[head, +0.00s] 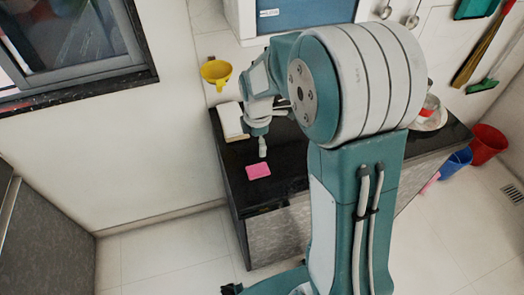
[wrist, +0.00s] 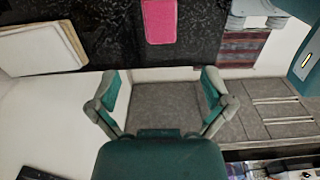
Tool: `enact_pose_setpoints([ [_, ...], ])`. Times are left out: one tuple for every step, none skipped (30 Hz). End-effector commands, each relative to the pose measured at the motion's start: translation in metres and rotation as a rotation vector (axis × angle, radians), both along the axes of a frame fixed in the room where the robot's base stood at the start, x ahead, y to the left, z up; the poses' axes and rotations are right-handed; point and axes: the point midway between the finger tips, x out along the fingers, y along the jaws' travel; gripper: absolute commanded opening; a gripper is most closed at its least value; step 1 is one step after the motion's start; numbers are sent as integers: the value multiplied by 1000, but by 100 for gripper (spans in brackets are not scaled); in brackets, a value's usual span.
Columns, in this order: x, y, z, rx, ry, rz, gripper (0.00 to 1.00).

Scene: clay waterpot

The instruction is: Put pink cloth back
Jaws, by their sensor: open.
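The pink cloth (head: 258,171) lies flat on the black countertop (head: 236,199) near its front left part. In the wrist view the cloth (wrist: 160,20) shows at the top middle, ahead of the fingertips. My gripper (head: 263,153) is just behind the cloth in the head view, seen small and partly end-on. In the wrist view my gripper (wrist: 159,82) is open and empty, its two fingers wide apart. The cloth is outside the fingers. I cannot tell the exact height of the gripper above the counter.
A pale block or book stack (head: 231,121) lies on the counter's left end. A yellow cup (head: 216,72) is behind it. A plate with dishes (head: 431,117) is at the counter's right. Red (head: 487,147) and blue (head: 456,162) buckets stand on the floor.

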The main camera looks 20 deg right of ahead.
Motion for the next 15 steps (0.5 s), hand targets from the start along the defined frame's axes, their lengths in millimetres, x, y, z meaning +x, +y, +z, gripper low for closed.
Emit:
enact_pose_setpoints([
  [-3,0,8,0,-13,-24,100],
  [-5,0,14,1,-22,-49,100],
  [-10,0,23,1,-38,-93,100],
  [-15,0,32,3,-53,-135,100],
  [-20,0,41,6,-69,-182,100],
  [-28,1,53,12,-91,-250,100],
  [-35,1,62,16,-107,-303,100],
  [-41,1,70,22,-124,-354,100],
  [-50,1,80,31,-144,-422,100],
  [-56,1,88,39,-159,-473,100],
  [-63,1,95,46,-175,-525,100],
  [-72,1,104,59,-195,-593,100],
  [-79,1,110,70,-211,-644,100],
  [-87,1,116,81,-224,-695,100],
  [-96,1,123,97,-243,-763,100],
])
